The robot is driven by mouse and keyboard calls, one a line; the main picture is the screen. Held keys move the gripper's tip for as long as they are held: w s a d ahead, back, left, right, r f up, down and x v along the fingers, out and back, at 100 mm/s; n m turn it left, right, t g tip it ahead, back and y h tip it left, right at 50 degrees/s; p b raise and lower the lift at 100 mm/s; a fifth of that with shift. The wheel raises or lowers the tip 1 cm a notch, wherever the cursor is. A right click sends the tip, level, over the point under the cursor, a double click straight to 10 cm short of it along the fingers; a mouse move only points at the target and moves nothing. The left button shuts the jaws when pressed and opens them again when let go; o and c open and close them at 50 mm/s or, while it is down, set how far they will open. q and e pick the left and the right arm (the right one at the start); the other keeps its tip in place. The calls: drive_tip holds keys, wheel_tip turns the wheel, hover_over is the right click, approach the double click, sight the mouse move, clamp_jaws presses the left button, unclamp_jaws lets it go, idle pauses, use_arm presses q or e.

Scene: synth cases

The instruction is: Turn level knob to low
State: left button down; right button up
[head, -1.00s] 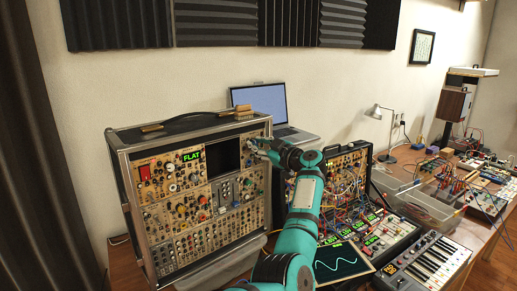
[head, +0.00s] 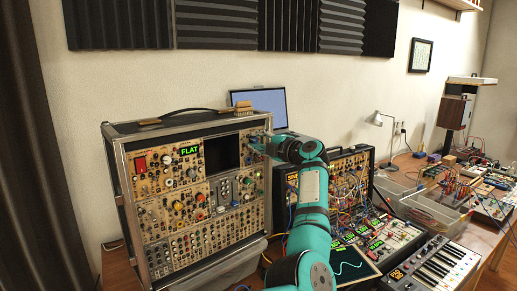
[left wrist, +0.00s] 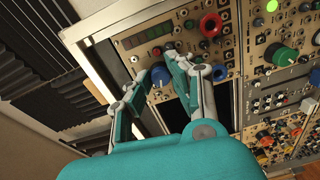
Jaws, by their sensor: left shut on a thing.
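The tall wooden-panelled synth case (head: 160,215) stands at the left, its front full of knobs and jacks. My left gripper (head: 257,141) is at the upper right of its front panel, and the arm hides part of that edge. In the left wrist view the gripper (left wrist: 158,72) has its two fingers on either side of a small dark blue knob (left wrist: 160,76) on a metal panel. It is shut on this knob. The knob's label and pointer are too small to read. My right gripper is not in view.
A red knob (left wrist: 211,25), another blue knob (left wrist: 220,72) and a big green knob (left wrist: 281,55) are near the fingers. A laptop (head: 262,104) stands behind the case. A patched synth case (head: 348,185) and a keyboard (head: 440,262) stand to the right.

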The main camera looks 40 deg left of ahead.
use_arm(q)
drive_tip(key=n+b, duration=0.1)
drive_tip(key=n, duration=0.1)
drive_tip(key=n+b, duration=0.1)
drive_tip(key=n, duration=0.1)
drive_tip(key=n+b, duration=0.2)
drive_tip(key=shift+f, duration=0.3)
drive_tip(key=n+b, duration=0.1)
drive_tip(key=n, duration=0.2)
drive_tip(key=shift+b, duration=0.3)
drive_tip(key=shift+r+n+b, duration=0.1)
drive_tip(key=shift+n+b, duration=0.45)
drive_tip(key=shift+n, duration=0.95)
drive_tip(key=c, duration=1.2)
unclamp_jaws()
drive_tip(key=shift+r+t, duration=0.1)
drive_tip(key=shift+t, duration=0.2)
drive_tip(key=shift+d, duration=0.1)
drive_tip(key=d, duration=0.4)
drive_tip(key=s+d, duration=0.1)
drive_tip(key=d, duration=0.2)
drive_tip(key=s+d, duration=0.1)
drive_tip(key=d, duration=0.3)
drive_tip(key=shift+d+r, duration=0.15)
drive_tip(key=shift+d, duration=0.2)
